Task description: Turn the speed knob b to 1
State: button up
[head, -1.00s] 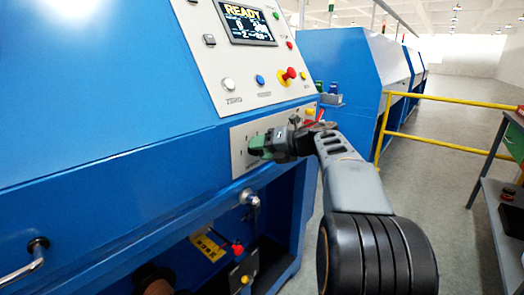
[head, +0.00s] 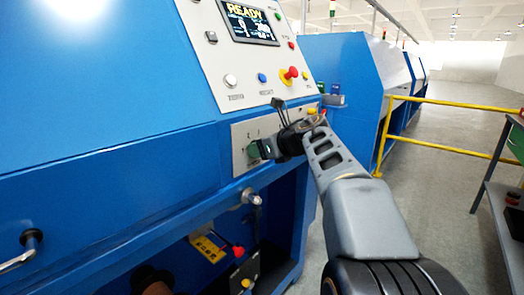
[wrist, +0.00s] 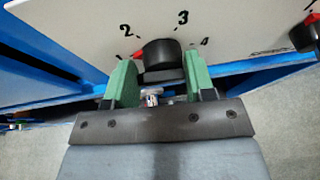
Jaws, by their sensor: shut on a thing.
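The speed knob b (wrist: 162,56) is a round black knob on a pale dial plate, seen in the wrist view. The marks 2, 3 and 4 show around it, and a mark at lower left is partly hidden by a finger. A red pointer shows at the knob's left side, close to that lower-left mark. My gripper (wrist: 160,82) is shut on the knob, with one green finger on each side. In the head view my gripper (head: 258,150) is at the lower panel (head: 240,132), and the knob is hidden there.
A second black knob with red (wrist: 306,36) is at the right of the plate in the wrist view. A screen reading READY (head: 248,22), buttons and a red stop button (head: 291,73) are above. A yellow railing (head: 440,148) stands at right.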

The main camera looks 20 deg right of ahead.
jog(key=shift+d+n+h+b, duration=0.1)
jog(key=shift+n+h+b, duration=0.2)
jog(key=shift+n+h, duration=0.15)
jog(key=shift+r+t, duration=0.1)
jog(key=shift+t, duration=0.2)
jog(key=o, duration=0.7)
jog(key=shift+d, duration=0.1)
jog(key=shift+o, duration=0.2)
jog(key=p+v, duration=0.3)
jog(key=v, duration=1)
jog(key=shift+s+r, duration=0.15)
jog(key=shift+s, duration=0.15)
jog(key=shift+r, duration=0.1)
